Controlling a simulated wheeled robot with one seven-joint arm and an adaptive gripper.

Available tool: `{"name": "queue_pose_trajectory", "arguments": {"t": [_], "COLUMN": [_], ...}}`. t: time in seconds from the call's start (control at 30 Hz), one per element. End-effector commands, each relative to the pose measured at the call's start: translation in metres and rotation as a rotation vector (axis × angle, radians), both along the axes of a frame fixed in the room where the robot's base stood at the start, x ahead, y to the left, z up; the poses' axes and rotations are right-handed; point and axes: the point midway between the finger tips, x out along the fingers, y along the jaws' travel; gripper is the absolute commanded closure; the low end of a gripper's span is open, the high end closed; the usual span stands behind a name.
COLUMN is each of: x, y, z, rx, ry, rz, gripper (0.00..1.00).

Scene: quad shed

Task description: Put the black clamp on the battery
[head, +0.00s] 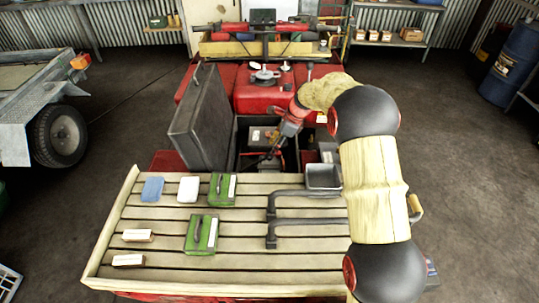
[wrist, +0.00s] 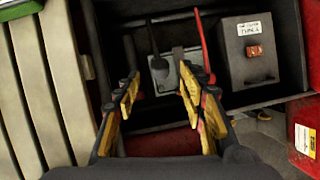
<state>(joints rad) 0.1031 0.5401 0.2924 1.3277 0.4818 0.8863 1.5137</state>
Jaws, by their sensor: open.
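In the wrist view my gripper (wrist: 158,100) is open, its two yellow-padded fingers pointing down into a dark compartment. Between and beyond the fingertips is a grey block (wrist: 163,78), apparently part of the battery; the fingers hide its sides. A black lead with a dark end (wrist: 156,50), apparently the black clamp, comes down onto or just above this block; I cannot tell whether it grips anything. In the head view my gripper (head: 277,147) is over the open compartment; the clamp is too small to make out there.
A dark box with a white label (wrist: 248,50) stands right of the leads. The compartment's lid (head: 200,118) is raised on the left.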

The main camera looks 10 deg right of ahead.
Motion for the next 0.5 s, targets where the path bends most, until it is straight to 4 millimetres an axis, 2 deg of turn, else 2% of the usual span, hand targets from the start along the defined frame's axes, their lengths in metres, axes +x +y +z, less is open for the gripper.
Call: {"name": "queue_pose_trajectory", "arguments": {"t": [0.03,0.23,0.5], "x": [0.001,0.007,0.009], "y": [0.003,0.014,0.018], "z": [-0.01,-0.038,-0.048], "rx": [0.0,-0.001,-0.002], "ry": [0.001,0.001,-0.001], "rz": [0.001,0.002,0.001], "gripper": [0.59,0.59,0.59]}}
